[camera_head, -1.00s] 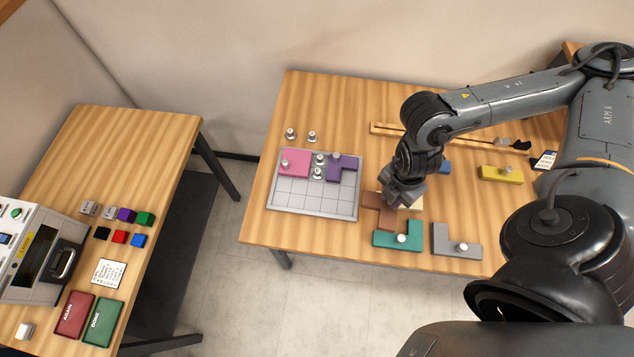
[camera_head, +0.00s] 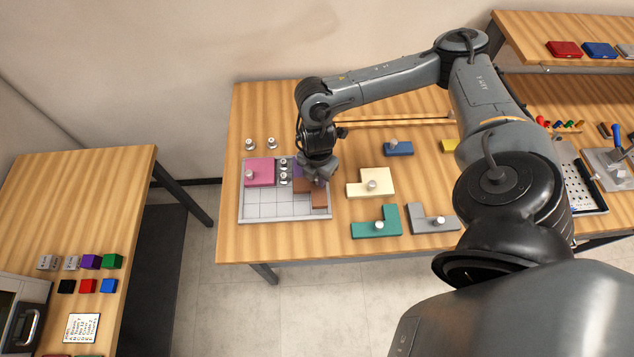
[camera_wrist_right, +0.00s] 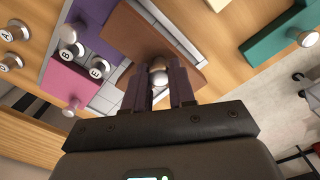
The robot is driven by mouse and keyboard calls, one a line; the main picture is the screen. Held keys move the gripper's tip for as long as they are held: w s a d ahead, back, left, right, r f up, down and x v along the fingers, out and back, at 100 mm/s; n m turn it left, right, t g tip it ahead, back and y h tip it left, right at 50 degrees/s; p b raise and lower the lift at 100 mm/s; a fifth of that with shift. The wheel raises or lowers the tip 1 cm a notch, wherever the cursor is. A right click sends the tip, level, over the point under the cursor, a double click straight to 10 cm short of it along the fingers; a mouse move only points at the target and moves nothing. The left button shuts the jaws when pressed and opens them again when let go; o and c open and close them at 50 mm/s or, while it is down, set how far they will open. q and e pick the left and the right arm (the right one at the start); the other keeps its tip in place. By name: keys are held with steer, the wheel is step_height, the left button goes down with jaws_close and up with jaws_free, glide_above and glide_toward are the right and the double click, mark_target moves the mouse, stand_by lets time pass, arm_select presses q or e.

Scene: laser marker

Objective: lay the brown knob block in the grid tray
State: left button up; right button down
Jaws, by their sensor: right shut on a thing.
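The brown knob block (camera_head: 319,200) is over the right part of the grid tray (camera_head: 262,209), partly hidden by my right gripper (camera_head: 318,178). In the right wrist view, my right gripper (camera_wrist_right: 159,82) is shut on the silver knob of the brown block (camera_wrist_right: 135,38). I cannot tell whether the block touches the tray. The tray holds a pink block (camera_head: 260,172) at its back left and a purple block (camera_head: 298,172) at its back right, close to the brown one. Bare cells show along the front and left. My left gripper is out of view.
A cream block (camera_head: 380,180), a teal block (camera_head: 362,228), a grey block (camera_head: 420,222) and a blue block (camera_head: 398,149) lie right of the tray. Loose knobs (camera_head: 272,143) stand behind it. A wooden rail (camera_head: 390,123) runs along the back.

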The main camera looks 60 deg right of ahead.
mark_target(317, 179)
steer(key=shift+w+d+f, duration=0.1)
steer(key=shift+f, duration=1.95)
steer(key=shift+f, duration=0.1)
steer(key=c, duration=0.9)
jaws_free()
steer(key=shift+c, duration=0.2)
